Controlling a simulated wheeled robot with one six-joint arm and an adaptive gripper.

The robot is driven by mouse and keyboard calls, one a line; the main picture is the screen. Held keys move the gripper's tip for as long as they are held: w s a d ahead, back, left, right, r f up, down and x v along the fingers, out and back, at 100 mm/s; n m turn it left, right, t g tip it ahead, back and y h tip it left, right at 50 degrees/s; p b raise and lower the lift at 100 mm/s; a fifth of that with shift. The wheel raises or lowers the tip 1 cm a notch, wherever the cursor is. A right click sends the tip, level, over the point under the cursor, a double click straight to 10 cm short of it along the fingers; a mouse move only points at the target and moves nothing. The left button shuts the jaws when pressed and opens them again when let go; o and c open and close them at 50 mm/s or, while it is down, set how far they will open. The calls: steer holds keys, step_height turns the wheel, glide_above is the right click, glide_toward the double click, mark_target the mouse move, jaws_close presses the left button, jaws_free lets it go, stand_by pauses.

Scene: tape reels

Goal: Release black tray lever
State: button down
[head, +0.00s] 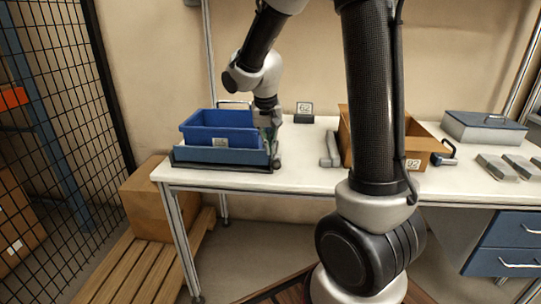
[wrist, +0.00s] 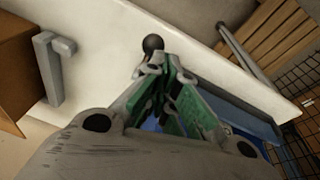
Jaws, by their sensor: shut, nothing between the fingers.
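The black tray (head: 222,166) lies at the left end of the white table, with a blue bin (head: 207,129) on it. In the wrist view the tray's blue-grey edge (wrist: 240,108) runs to the right of my fingers. A black ball knob, seemingly the lever's end (wrist: 153,43), shows just past my fingertips; the rest of the lever is hidden. My gripper (head: 268,138) points down at the tray's right end. In the wrist view its green-padded fingers (wrist: 166,66) are together and empty, close to the knob; I cannot tell whether they touch it.
A grey bracket (head: 330,149) and a cardboard box (head: 423,148) stand right of the tray; the bracket also shows in the wrist view (wrist: 52,75). A sign marked 62 (head: 304,112) stands behind. A grey-blue case (head: 485,128) is at right. Bare tabletop lies between tray and bracket.

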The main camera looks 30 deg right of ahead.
steer(key=s+a+r, duration=0.4)
steer(key=s+a, duration=0.1)
steer(key=s, duration=0.2)
steer(key=shift+a+r, duration=0.15)
steer(key=shift+r, duration=0.05)
